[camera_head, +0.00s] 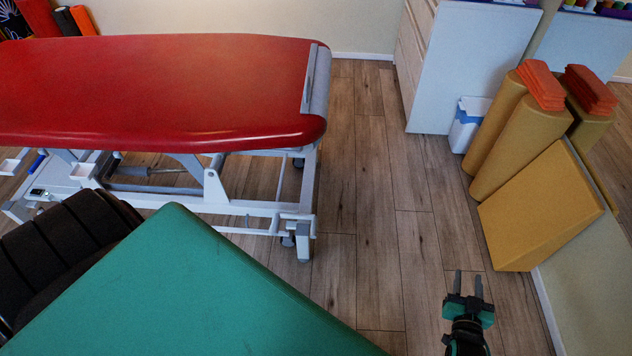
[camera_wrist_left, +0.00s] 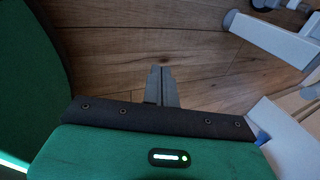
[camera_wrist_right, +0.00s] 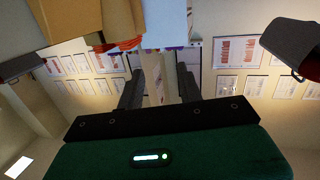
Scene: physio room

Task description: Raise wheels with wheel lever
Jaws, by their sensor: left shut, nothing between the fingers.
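The red treatment table (camera_head: 150,90) stands at the left in the head view on a white metal frame (camera_head: 215,190). Castors (camera_head: 288,241) show at the frame's right end, down on the wood floor. I cannot single out the wheel lever with certainty. My left gripper (camera_wrist_left: 161,72) shows only in the left wrist view; its fingers are together and empty, over floor, with a pale frame leg (camera_wrist_left: 268,38) to the right, apart from it. My right gripper (camera_head: 468,283) is open and empty, low at the right, away from the table; its fingers also show apart in the right wrist view (camera_wrist_right: 158,85).
A yellow wedge (camera_head: 540,208) and tan rolls (camera_head: 497,135) lean along the right wall. A small white bin (camera_head: 468,122) stands by a white cabinet (camera_head: 468,60). The floor (camera_head: 375,200) between table and wedge is clear.

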